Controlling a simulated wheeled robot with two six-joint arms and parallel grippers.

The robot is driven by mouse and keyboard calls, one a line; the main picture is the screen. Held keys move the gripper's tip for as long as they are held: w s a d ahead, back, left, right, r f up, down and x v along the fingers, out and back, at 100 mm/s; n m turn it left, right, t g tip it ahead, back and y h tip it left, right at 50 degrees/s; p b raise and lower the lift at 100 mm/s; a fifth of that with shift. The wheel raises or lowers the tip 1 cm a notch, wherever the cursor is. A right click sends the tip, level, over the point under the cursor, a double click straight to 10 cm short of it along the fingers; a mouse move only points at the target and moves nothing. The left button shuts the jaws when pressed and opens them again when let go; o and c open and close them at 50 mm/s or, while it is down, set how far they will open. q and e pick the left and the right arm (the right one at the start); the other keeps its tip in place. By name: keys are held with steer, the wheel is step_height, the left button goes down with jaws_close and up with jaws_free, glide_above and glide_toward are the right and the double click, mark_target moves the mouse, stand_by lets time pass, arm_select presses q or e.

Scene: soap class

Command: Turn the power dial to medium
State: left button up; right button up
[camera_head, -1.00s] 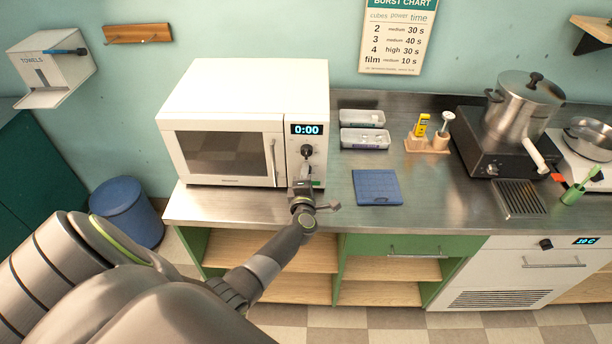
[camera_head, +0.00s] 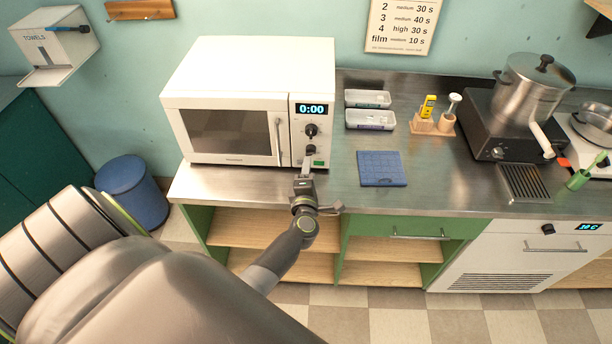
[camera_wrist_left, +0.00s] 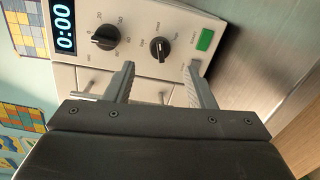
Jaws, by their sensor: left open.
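The white microwave (camera_head: 245,70) stands on the counter with its door shut and its display reading 0:00. Its right-hand panel has two black dials: an upper one (camera_head: 311,130) and a lower one (camera_head: 311,150). The upper dial (camera_wrist_left: 104,37) and lower dial (camera_wrist_left: 160,47) also show in the left wrist view; their markings are too small to read surely. A green button (camera_head: 318,163) is below them. My left gripper (camera_head: 307,163) is open and empty in front of the panel. In the wrist view its fingertips (camera_wrist_left: 161,68) lie either side of the lower dial, seemingly short of it.
A blue mat (camera_head: 381,168), white trays (camera_head: 369,119) and a wooden holder (camera_head: 434,124) are right of the microwave. A pot (camera_head: 533,90) stands on a black hotplate farther right. The counter's front edge (camera_head: 330,209) runs below my gripper.

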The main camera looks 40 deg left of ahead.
arm_select(q)
steer(key=b+v, duration=0.1)
steer(key=v, duration=0.9)
steer(key=shift+d+b, duration=0.15)
steer(key=shift+b, duration=0.15)
steer(key=shift+s, duration=0.1)
